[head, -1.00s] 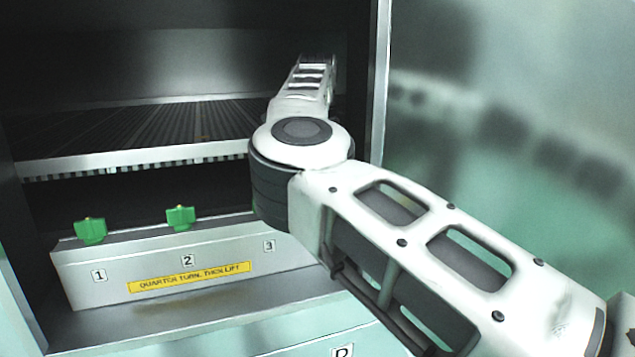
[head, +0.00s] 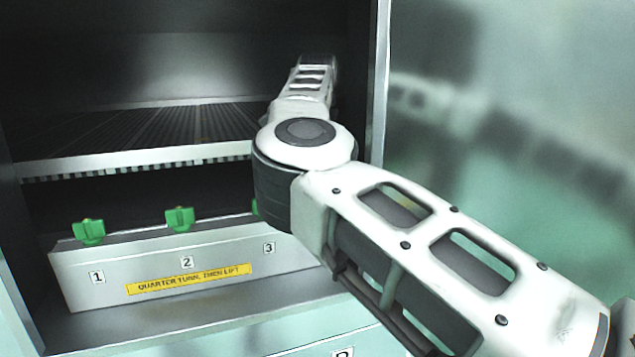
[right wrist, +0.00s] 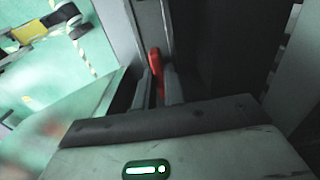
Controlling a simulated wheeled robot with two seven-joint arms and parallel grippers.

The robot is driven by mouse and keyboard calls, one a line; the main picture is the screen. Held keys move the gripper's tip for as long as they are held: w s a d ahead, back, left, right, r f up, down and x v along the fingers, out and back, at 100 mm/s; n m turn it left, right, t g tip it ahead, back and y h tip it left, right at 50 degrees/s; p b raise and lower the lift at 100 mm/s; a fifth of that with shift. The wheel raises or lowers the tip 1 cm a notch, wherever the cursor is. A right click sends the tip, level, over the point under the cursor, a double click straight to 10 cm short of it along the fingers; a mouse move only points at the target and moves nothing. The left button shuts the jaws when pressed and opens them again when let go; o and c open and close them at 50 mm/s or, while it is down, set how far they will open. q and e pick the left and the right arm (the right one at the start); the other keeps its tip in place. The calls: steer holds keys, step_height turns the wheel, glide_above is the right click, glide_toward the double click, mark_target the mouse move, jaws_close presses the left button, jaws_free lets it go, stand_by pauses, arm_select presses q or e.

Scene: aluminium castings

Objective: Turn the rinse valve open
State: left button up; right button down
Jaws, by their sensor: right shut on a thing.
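The red valve handle (right wrist: 155,62) shows in the right wrist view, upright between the two fingers of my right gripper (right wrist: 158,80). The gripper is shut on it. The lower part of the handle is hidden between the fingers, and the valve body behind it cannot be made out. In the head view my right arm reaches into the cabinet near its right side post, and the handle does not show there. My left gripper is in neither view.
A grey block with a yellow label (head: 190,282) and numbers 1 to 3 stands low in the cabinet. Green knobs (head: 179,219) sit on it, the third mostly behind my arm. A slatted rack (head: 130,133) lies above. The right side post (head: 378,90) is close to my arm.

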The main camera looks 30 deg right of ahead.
steer(key=c, duration=1.5)
jaws_free()
steer(key=shift+r, duration=0.1)
steer(key=shift+r, duration=0.35)
arm_select(q)
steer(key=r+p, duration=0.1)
steer(key=p, duration=0.2)
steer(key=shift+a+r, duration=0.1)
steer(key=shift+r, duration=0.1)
arm_select(e)
step_height(320, 180, up, 11)
steer(key=shift+r, duration=0.1)
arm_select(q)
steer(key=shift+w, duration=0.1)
